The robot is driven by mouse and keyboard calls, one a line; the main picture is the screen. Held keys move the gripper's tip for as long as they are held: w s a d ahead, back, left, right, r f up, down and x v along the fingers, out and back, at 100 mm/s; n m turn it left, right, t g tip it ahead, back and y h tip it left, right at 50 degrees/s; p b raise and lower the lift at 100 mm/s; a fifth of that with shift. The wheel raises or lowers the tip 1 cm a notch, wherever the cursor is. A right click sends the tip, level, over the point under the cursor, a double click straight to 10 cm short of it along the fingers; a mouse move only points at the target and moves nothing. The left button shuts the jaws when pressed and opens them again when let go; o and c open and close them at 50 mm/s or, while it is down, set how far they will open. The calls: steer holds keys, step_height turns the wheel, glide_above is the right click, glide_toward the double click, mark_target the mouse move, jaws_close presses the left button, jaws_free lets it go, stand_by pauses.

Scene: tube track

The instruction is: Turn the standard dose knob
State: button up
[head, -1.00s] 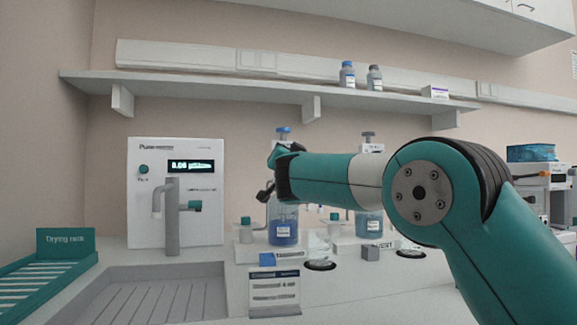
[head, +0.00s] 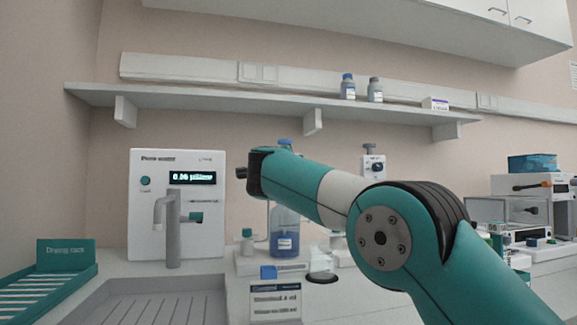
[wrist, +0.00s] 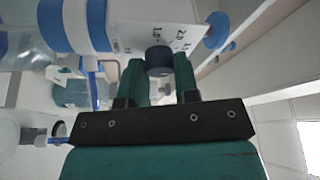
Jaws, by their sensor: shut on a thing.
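In the wrist view the two green fingers of my gripper (wrist: 159,72) are closed around a dark round knob (wrist: 157,54). The knob stands on a white dispenser face (wrist: 128,36) with printed dose marks. In the head view my gripper's dark end (head: 254,172) is in front of the left dispenser bottle, which holds blue liquid (head: 286,243). My arm hides that dispenser's face and knob there; only its blue top (head: 284,142) shows above. A second dispenser (head: 372,166) with a dark knob on its white face stands to the right, apart from my gripper.
A water unit (head: 178,160) with a tap (head: 172,230) stands left, behind the sink (head: 150,305). A drying rack (head: 66,258) is at far left. A labelled card stand (head: 275,300) is in front of the bottle. A shelf (head: 220,102) runs above; instruments (head: 530,210) stand at right.

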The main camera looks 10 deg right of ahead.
steer(key=shift+m, duration=0.4)
steer(key=o, duration=0.9)
steer(key=b+v, duration=0.1)
steer(key=v, duration=0.4)
steer(key=b+v, duration=0.2)
steer(key=v, duration=0.4)
steer(key=b+v, duration=0.1)
steer(key=v, duration=0.5)
steer(key=shift+s+a+r, duration=0.2)
steer(key=shift+r, duration=0.05)
